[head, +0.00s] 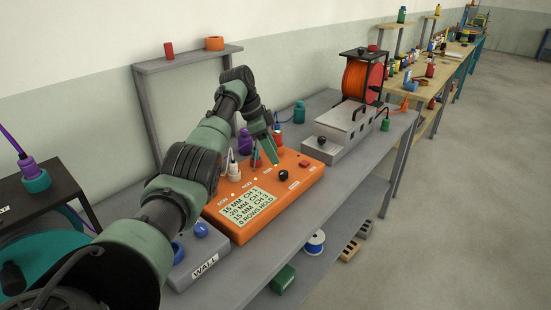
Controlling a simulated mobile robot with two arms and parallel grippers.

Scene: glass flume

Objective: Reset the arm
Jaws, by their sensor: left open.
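My left arm comes in from the left and reaches over the orange control box (285,187). My left gripper (265,158) points down, open, at the box's back edge. A white plug (233,168) stands upright in the box just left of the gripper. I cannot tell whether the fingers touch anything there. The box's screen (251,207) reads "15 MM CH 1", "-20 MM CH 2", "15 MM CH 3" and "0 ROWS HOLD". A black knob (282,174) and a red button (304,163) are on its top. My right gripper is not in view.
A grey box with blue knobs marked "WALL" (205,265) sits in front left. A grey unit (345,130) and an orange cable reel (362,80) stand behind right. A purple bottle (245,140) is behind the gripper. The grey shelf frame (185,58) rises at the wall. The floor (450,230) is clear at right.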

